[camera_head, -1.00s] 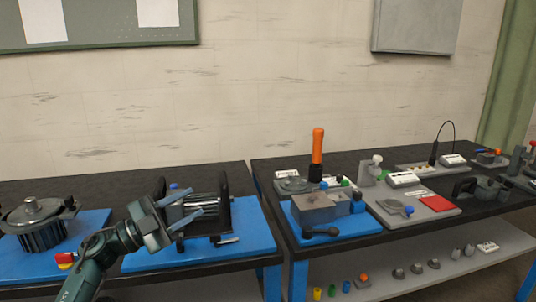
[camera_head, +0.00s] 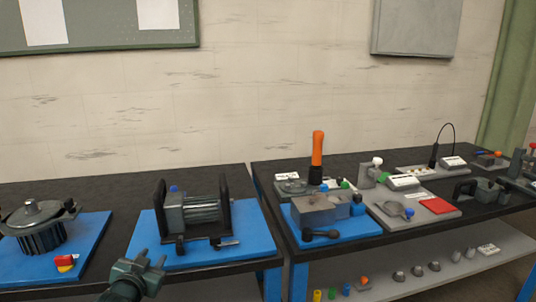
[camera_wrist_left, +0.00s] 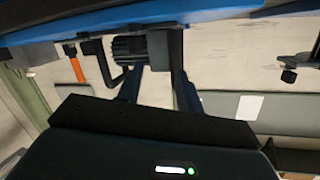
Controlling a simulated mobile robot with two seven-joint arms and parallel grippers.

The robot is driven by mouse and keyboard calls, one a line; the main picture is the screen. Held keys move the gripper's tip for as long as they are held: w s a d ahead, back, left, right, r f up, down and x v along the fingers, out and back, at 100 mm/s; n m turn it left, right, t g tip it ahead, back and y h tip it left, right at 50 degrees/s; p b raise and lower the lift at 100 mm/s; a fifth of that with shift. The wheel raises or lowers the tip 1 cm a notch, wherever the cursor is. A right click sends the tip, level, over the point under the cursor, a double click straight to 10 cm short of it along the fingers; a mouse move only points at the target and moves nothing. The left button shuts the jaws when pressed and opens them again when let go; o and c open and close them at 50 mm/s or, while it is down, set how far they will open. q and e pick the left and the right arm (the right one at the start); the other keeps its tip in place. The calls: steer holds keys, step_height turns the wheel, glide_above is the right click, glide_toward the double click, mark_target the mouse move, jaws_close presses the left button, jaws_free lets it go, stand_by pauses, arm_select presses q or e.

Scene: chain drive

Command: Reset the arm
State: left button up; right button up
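My left gripper (camera_head: 148,264) is low at the bottom of the head view, in front of the left bench's front edge. In the left wrist view its two dark fingers (camera_wrist_left: 156,88) stand apart with nothing between them, so it is open and empty. A grey motor-like unit (camera_head: 200,209) between two black upright brackets stands on a blue plate (camera_head: 245,240) beyond the gripper, apart from it. It also shows in the left wrist view, behind the fingers. My right gripper is in neither view.
A grey round finned unit (camera_head: 40,228) stands on another blue plate at the left, with a red and yellow block (camera_head: 65,262) near it. The right bench holds an orange-handled tool (camera_head: 317,155), a grey box (camera_head: 320,208) and a red pad (camera_head: 437,205). A shelf (camera_head: 420,285) lies below.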

arm_select(q)
steer(key=s+d+f+g+h, duration=0.2)
steer(key=s+d+f, duration=0.6)
steer(key=s+f, duration=0.45)
steer(key=s+d+f+g, duration=0.1)
steer(key=s+d, duration=0.2)
steer(key=s, duration=0.7)
steer(key=s+d+f+g+h, duration=0.1)
steer(key=s+d, duration=0.3)
steer(key=s, duration=0.6)
steer(key=shift+s+d+f+n+g+h, duration=0.25)
steer(key=shift+f+n+g+h, duration=0.05)
steer(key=shift+f+g, duration=0.2)
